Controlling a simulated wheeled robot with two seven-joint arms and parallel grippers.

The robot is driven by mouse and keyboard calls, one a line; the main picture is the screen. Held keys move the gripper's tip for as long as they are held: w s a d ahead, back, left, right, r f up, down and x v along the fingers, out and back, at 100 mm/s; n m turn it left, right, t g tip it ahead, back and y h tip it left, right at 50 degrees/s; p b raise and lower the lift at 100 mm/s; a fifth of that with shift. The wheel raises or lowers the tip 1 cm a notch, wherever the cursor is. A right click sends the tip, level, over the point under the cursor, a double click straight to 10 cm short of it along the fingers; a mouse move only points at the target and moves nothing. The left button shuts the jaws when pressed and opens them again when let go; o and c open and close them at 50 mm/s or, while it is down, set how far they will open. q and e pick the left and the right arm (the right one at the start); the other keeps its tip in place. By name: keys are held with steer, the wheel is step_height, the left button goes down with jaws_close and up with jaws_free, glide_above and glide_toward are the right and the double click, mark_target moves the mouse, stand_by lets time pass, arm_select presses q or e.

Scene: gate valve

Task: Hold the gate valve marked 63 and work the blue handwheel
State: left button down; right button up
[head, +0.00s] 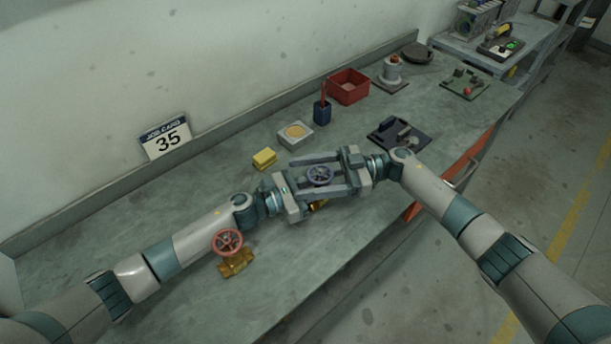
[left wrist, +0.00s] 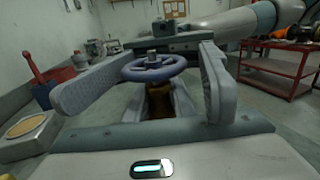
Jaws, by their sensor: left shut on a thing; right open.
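The gate valve with the blue handwheel (head: 320,174) stands upright on the bench between my two grippers. Its brass body (left wrist: 159,102) shows below the wheel (left wrist: 153,69) in the left wrist view; its number cannot be read. My left gripper (head: 320,188) is shut on the brass body, low under the wheel. My right gripper (head: 297,177) faces it from the right, open, its two long fingers on either side of the handwheel and apart from it. A second brass valve with a red handwheel (head: 228,241) stands nearer the front left.
A job card reading 35 (head: 166,139) leans at the wall. Behind are a yellow block (head: 264,159), a dish block (head: 295,134), a blue cup (head: 322,112) and a red bin (head: 349,87). A dark fixture (head: 398,136) lies beyond my right gripper. The left bench is clear.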

mark_target(312, 166)
steer(key=shift+c, duration=0.2)
steer(key=c, duration=1)
steer(key=shift+f+m+t, duration=0.1)
steer(key=shift+m+t, duration=0.3)
steer(key=shift+t, duration=0.2)
steer(key=w+m+t+h, duration=0.1)
steer(key=m+t, duration=0.2)
steer(key=t, duration=0.1)
steer(key=m+t+h, duration=0.1)
steer(key=m+t, duration=0.2)
steer(key=t, duration=0.2)
steer(key=w+m+t+h, duration=0.1)
steer(key=m+t, duration=0.2)
steer(key=t, duration=0.2)
steer(key=shift+w+d+m+h, duration=0.2)
steer(key=shift+w+m+h, duration=0.1)
steer(key=shift+w+m, duration=0.1)
steer(key=shift+w+d+m+t+h, duration=0.2)
steer(key=shift+m+t+h, duration=0.6)
steer(key=shift+t+h, duration=0.2)
steer(key=shift+w+d+m+t+h, duration=0.2)
steer(key=shift+m+t+h, duration=0.6)
steer(key=shift+t+h, duration=0.15)
